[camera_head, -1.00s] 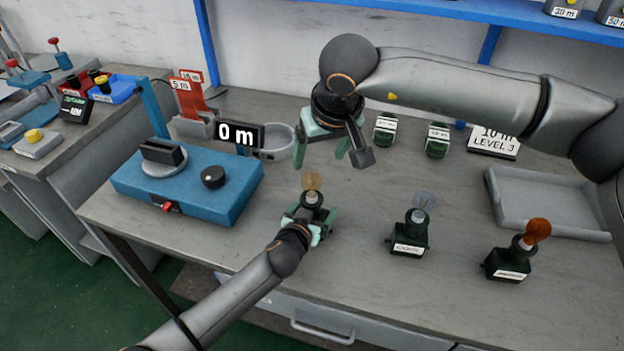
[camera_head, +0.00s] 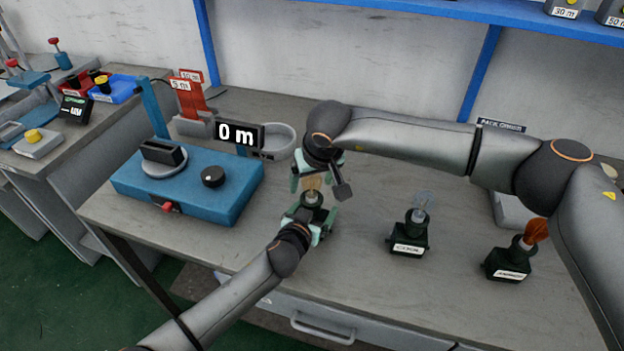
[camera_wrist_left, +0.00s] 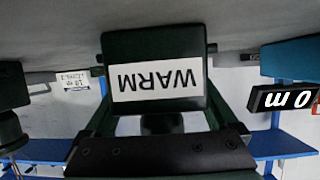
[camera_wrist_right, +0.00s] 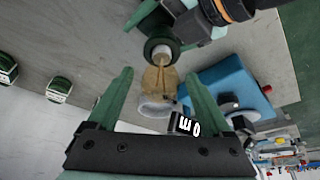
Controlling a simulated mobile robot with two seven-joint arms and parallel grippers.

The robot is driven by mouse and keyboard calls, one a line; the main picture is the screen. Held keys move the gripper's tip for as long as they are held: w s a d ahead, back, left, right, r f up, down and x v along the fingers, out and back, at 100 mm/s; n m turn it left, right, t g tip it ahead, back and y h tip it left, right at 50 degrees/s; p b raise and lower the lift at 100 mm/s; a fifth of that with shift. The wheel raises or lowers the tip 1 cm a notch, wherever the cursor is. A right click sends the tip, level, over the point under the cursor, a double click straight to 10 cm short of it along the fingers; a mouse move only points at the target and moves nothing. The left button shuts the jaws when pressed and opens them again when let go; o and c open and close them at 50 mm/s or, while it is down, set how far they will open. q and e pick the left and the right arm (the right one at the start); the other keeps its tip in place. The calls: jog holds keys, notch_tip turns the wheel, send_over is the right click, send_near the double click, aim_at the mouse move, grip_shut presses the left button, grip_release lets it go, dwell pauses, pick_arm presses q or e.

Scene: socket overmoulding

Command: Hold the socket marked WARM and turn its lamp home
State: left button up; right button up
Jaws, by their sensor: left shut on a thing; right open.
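The WARM socket (camera_wrist_left: 155,75) is dark green with a white label, upside down in the left wrist view. My left gripper (camera_head: 308,226) is shut on it at the bench. Its amber lamp (camera_head: 312,186) stands upright in the socket's collar; the lamp also shows in the right wrist view (camera_wrist_right: 160,80). My right gripper (camera_wrist_right: 155,85) is open, with its green fingers on either side of the lamp's line, apart from the glass. In the head view my right gripper (camera_head: 315,175) is above and around the lamp, partly hiding it.
A socket with a clear lamp (camera_head: 412,235) and one with an orange-red lamp (camera_head: 508,262) stand to the right. A blue tester (camera_head: 190,185) with a "0 m" display (camera_head: 238,133) is on the left. A grey tray (camera_head: 510,210) is partly hidden by my right arm.

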grip_shut()
dwell(0.6)
jog(key=shift+m, duration=0.3)
jog(key=m+h, duration=0.1)
jog(key=m, duration=0.2)
jog(key=shift+a+r, duration=0.1)
jog(key=m+h, duration=0.2)
jog(key=m, duration=0.3)
jog(key=m+g+h, duration=0.1)
jog(key=m, duration=0.3)
jog(key=shift+h, duration=0.4)
jog(key=shift+a+r+m+g+h, duration=0.1)
jog(key=shift+m+g+h, duration=0.4)
jog(key=shift+m, duration=2)
